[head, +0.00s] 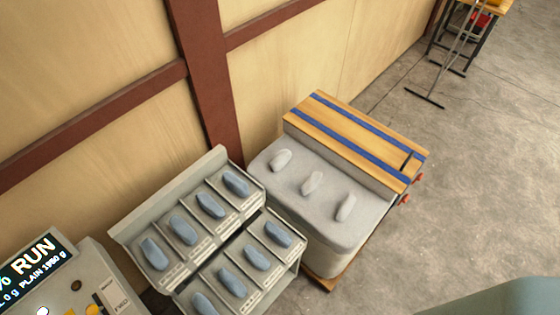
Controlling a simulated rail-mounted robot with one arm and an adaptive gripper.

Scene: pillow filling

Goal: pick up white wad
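Three whitish wads lie apart in a row on a grey padded block (325,240). The left wad (280,160) is nearest the wall, the middle wad (312,183) is in the centre, and the right wad (346,207) is nearest the open floor. All three look pale grey-white in this light. My gripper is not in view, so its state does not show.
A two-tier rack (228,147) of blue-grey wads in labelled compartments stands left of the block. A wooden board (350,133) with blue strips adjoins the block's far side. A display panel (40,270) is at lower left. Concrete floor (480,190) is clear at right.

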